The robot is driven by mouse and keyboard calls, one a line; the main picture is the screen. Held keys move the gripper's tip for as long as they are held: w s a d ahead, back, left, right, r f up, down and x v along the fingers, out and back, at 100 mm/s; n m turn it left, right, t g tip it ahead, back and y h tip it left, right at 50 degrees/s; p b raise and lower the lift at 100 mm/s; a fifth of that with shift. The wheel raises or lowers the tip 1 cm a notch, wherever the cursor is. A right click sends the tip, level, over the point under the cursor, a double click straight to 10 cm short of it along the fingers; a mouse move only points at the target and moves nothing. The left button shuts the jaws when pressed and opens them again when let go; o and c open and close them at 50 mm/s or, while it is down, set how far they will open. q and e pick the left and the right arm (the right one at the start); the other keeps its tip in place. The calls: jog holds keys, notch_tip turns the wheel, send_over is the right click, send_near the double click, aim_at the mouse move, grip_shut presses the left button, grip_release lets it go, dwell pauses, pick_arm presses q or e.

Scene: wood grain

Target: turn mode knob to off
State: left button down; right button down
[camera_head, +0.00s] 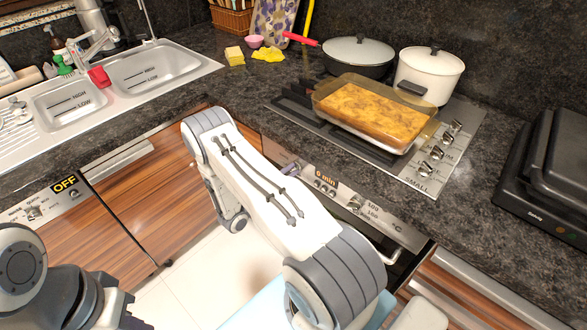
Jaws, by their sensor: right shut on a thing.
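The oven control panel (395,228) runs along the counter front, with a "0 min" display (323,182) near its middle. My right arm crosses in front of the panel's left part. Another oven knob (355,203) with temperature marks sits right of the display. My left arm is at the bottom left; its gripper (118,308) is dark and cut by the frame edge.
A glass baking dish (415,145) with food, a dark pan (357,60) and a white pot (432,72) stand on the hob. A black grill (545,185) is at the right. A second panel (15,218) at left has an "OFF" sign (65,184).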

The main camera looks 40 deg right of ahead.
jog(key=n, duration=0.4)
jog(key=shift+n, duration=0.4)
jog(key=c, duration=0.7)
grip_release()
jog(key=shift+s+a, duration=0.15)
jog(key=shift+a, duration=1.6)
jog(key=shift+s+a, duration=0.15)
jog(key=shift+a, duration=1.6)
